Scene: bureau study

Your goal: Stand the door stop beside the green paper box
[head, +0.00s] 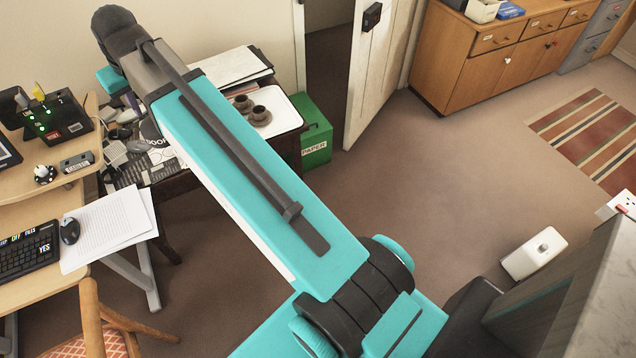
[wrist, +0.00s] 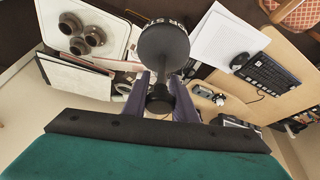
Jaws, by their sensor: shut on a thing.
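The green paper box (head: 318,146), with a white PAPER label, stands on the floor in the head view, between the dark side table and the open door. The door stop (wrist: 163,46) shows in the wrist view as a black round disc with white lettering, a stem and a dark knob. My gripper (wrist: 160,84) has its purple fingers shut on the door stop's stem and knob. In the head view part of the lettered disc (head: 151,132) shows left of my arm, over the desk area, well left of the box. My arm hides most of the gripper there.
A white tray with brown cups (head: 281,117) sits on the side table. The desk holds a keyboard (head: 28,250), mouse and papers. The door (head: 378,75) stands open right of the box. Carpet in front of the box and door is clear.

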